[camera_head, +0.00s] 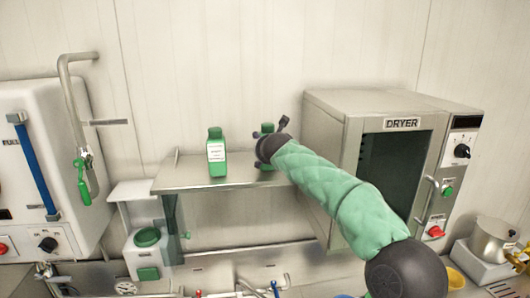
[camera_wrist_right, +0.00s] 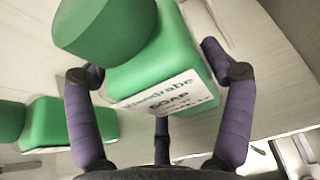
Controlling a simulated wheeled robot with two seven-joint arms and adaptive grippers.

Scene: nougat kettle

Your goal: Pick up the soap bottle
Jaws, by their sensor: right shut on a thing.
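The soap bottle (camera_wrist_right: 165,75) is green with a round green cap and a white label reading "SOAP", seen close up in the right wrist view. My right gripper (camera_wrist_right: 160,82) is shut on it, with purple fingers on either side of the body. In the head view the bottle's cap (camera_head: 267,128) shows just behind my right gripper (camera_head: 268,146); most of the body is hidden by the gripper. It is at the metal shelf, and I cannot tell whether its base touches it. My left gripper is not in view.
A similar green bottle (camera_head: 217,160) with a white label stands to the left on the metal shelf (camera_head: 190,180). The dryer (camera_head: 335,125) stands close to the right of my arm. A white machine (camera_head: 40,150) with a bent pipe is at the left.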

